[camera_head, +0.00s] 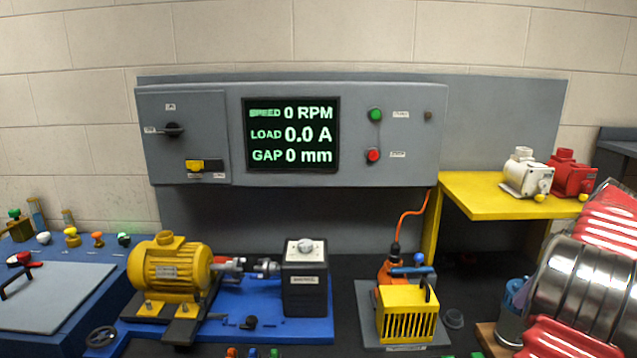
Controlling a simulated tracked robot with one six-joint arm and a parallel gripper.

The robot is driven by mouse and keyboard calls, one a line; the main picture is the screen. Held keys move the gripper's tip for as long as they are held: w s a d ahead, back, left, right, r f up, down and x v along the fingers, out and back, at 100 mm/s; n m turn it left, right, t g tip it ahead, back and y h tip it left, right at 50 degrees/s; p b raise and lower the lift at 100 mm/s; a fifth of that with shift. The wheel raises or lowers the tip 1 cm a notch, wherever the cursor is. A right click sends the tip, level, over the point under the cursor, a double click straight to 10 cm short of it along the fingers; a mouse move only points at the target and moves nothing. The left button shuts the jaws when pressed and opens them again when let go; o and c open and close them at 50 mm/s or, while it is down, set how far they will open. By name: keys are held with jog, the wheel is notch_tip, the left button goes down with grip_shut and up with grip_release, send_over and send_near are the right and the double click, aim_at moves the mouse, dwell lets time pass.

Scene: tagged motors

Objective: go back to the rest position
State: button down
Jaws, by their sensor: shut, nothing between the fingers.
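My gripper is not in view. A part of my arm, silver and ribbed red, fills the lower right edge of the head view. A yellow motor (170,268) stands on a blue base (270,325) at the left, in line with a shaft coupling (245,266) and a dark grey box (305,285) with a round dial on top. A white motor (527,175) and a red motor (570,174) stand side by side on a yellow shelf (490,207) at the right.
A grey panel (215,110) behind the bench shows 0 RPM, 0.0 A and 0 mm. A yellow cage (408,315) stands in front of an orange tool with a cord. A blue cup (512,310) is beside my arm. Coloured knobs and a grey plate (60,300) lie at left.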

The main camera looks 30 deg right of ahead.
jog(key=w+a+f+m+g+h, duration=0.1)
jog(key=w+a+m+h, duration=0.1)
jog(key=w+a+m, duration=0.35)
jog(key=w+a+f+m+h, duration=0.1)
jog(key=w+a+f+m, duration=0.15)
jog(key=a, duration=0.65)
jog(key=w+a+m+g+h, duration=0.1)
jog(key=w+a+m+h, duration=0.2)
jog(key=a, duration=0.5)
jog(key=s+a+r+n+t+y, duration=0.1)
jog(key=a+n+t, duration=0.3)
jog(key=a, duration=2.7)
jog(key=shift+s+r+n, duration=0.4)
jog(key=shift+r+n, duration=0.05)
jog(key=shift+n, duration=0.35)
jog(key=shift+a, duration=0.1)
jog(key=shift+s, duration=0.1)
